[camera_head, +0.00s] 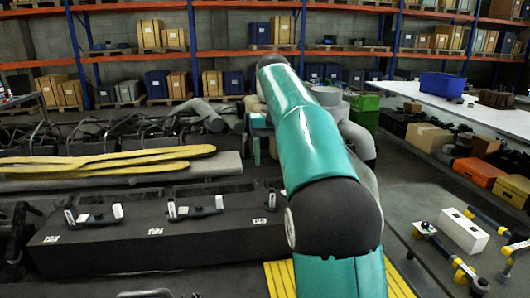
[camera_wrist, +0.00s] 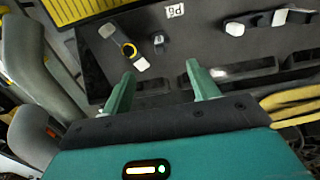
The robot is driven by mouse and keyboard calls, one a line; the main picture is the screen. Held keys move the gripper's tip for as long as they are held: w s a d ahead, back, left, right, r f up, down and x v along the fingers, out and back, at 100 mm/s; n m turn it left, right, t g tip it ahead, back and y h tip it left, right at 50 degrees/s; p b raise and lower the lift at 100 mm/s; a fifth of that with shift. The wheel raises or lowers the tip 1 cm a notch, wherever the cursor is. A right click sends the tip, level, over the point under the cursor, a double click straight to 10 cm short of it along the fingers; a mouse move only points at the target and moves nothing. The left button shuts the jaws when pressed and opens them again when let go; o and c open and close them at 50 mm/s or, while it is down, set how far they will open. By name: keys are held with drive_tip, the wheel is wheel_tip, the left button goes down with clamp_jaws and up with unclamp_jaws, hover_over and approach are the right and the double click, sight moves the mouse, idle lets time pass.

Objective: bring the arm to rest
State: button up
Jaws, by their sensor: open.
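My gripper (camera_wrist: 162,88) shows in the wrist view with two green fingers spread apart and nothing between them. The gripper itself is hidden there behind the arm.
A workbench (camera_head: 450,106) carries a blue bin (camera_head: 441,85). Blue-and-orange shelves (camera_head: 220,55) line the back wall.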

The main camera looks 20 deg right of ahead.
drive_tip(key=s+a+f+n+t, duration=0.1)
drive_tip(key=s+a+f, duration=0.15)
drive_tip(key=s, duration=0.45)
drive_tip(key=s+a+f+t, duration=0.2)
drive_tip(key=s+a, duration=0.2)
drive_tip(key=s, duration=0.4)
drive_tip(key=s+a+f+n+t, duration=0.1)
drive_tip(key=s+a+f, duration=0.15)
drive_tip(key=s, duration=0.45)
drive_tip(key=s+a+f+t, duration=0.1)
drive_tip(key=s+a+f, duration=0.2)
drive_tip(key=s+f, duration=0.4)
drive_tip(key=shift+s+f+t, duration=0.3)
drive_tip(key=shift+s+f, duration=0.05)
drive_tip(key=shift+s, duration=0.1)
